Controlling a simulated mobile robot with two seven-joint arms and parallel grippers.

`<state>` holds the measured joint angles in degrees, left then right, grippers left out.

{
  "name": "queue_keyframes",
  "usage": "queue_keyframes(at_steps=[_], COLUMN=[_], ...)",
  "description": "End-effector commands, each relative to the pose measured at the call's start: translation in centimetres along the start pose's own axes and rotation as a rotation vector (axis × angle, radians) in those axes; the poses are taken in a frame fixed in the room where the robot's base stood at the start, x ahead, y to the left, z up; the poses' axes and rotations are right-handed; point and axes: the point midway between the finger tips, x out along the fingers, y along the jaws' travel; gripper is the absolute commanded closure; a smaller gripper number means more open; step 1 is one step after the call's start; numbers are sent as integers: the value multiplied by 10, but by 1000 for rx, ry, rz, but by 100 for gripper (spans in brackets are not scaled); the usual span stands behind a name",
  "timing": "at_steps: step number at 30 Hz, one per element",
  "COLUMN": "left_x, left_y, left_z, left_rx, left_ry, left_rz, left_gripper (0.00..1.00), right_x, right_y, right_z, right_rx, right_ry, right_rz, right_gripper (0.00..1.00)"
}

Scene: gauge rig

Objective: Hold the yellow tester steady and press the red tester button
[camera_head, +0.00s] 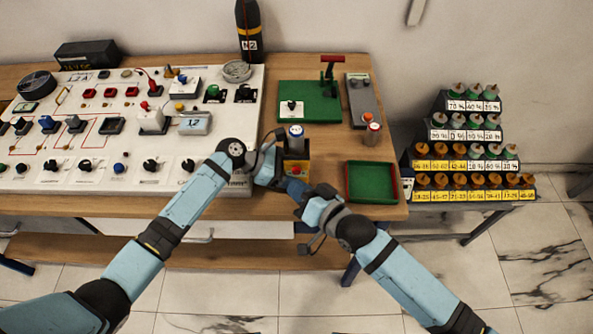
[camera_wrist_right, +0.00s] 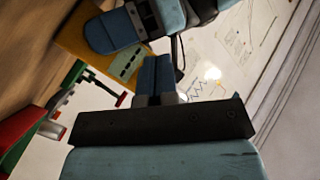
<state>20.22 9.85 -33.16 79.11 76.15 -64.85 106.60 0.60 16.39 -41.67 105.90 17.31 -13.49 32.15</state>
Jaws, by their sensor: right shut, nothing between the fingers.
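The yellow tester (camera_head: 304,168) stands at the front edge of the bench, with a silver and blue canister (camera_head: 296,140) at its top. The red tester button (camera_head: 297,168) is on its front. In the right wrist view the yellow tester (camera_wrist_right: 77,38) is partly covered by my left gripper (camera_wrist_right: 115,30). My left gripper (camera_head: 270,165) is against the tester's left side; its finger opening is hidden. My right gripper (camera_head: 290,186) is shut and empty, just in front of the tester, near the button. Its closed fingers (camera_wrist_right: 157,72) also show in the right wrist view; contact cannot be told.
A white panel (camera_head: 120,172) with switches fills the bench's left. A green plate with a red-handled lever (camera_head: 318,103) is behind the tester. A stepped rack (camera_head: 450,150) stands farther right.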

Motion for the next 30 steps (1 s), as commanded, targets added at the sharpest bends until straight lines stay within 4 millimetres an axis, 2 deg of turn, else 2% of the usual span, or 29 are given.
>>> queue_keyframes(at_steps=[30], left_x=[0], left_y=[0], left_z=[0], left_rx=[0], left_ry=[0], left_rz=[0], left_gripper=[56], right_x=[6], right_y=[4], right_z=[-4], right_rx=[0], right_ry=[0], right_rz=[0], right_gripper=[100])
